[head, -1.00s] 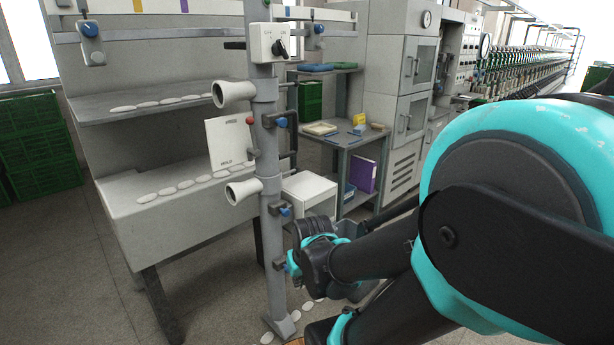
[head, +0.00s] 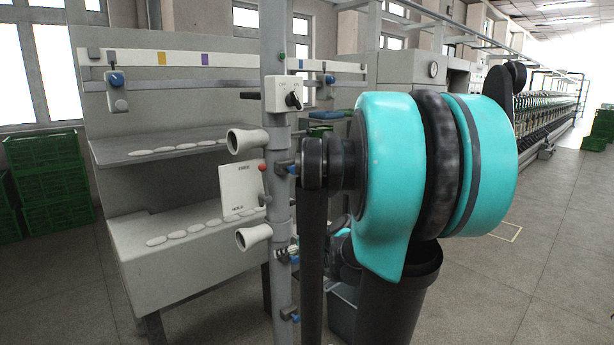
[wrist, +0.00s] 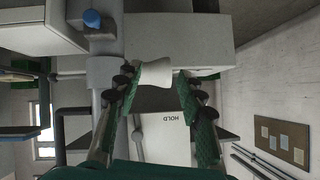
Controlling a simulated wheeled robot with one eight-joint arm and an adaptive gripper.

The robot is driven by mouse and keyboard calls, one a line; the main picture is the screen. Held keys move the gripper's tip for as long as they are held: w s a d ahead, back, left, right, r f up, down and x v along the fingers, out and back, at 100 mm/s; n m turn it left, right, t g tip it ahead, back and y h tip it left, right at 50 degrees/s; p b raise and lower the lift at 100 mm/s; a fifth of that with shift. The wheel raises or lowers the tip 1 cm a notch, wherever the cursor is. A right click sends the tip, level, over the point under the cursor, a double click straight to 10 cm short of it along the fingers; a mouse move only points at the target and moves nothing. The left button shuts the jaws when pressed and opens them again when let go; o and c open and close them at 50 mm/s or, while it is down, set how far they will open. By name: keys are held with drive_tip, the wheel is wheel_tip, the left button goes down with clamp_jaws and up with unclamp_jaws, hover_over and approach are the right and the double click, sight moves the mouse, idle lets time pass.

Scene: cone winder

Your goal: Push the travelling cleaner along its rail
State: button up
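I take the grey upright post (head: 282,215) with two white trumpet nozzles as the travelling cleaner. Its upper nozzle (head: 246,140) and lower nozzle (head: 253,237) point left. A FREE/HOLD plate (head: 240,190) stands beside it, with a red knob (head: 263,167) near the FREE end. A grey horizontal rail (head: 215,66) runs behind the post. In the wrist view, which is upside down, my gripper (wrist: 158,92) is open; the lower nozzle (wrist: 155,74) shows between its green fingers. I cannot tell whether they touch it. In the head view my arm hides the gripper.
A switch box (head: 283,94) sits high on the post. Blue-knobbed brackets (head: 116,82) hang on the rail. Grey shelves (head: 160,150) with pale discs stand behind, and green crates (head: 48,180) are stacked far left. Open floor (head: 540,240) lies to the right.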

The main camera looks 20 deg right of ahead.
drive_tip(key=w+d+r+t, duration=0.4)
drive_tip(key=w+d+r, duration=0.3)
drive_tip(key=r, duration=0.1)
drive_tip(key=t+h, duration=0.2)
drive_tip(key=t, duration=0.2)
approach(308, 173)
drive_tip(key=x, duration=1.1)
drive_tip(key=shift+r, duration=0.1)
clamp_jaws()
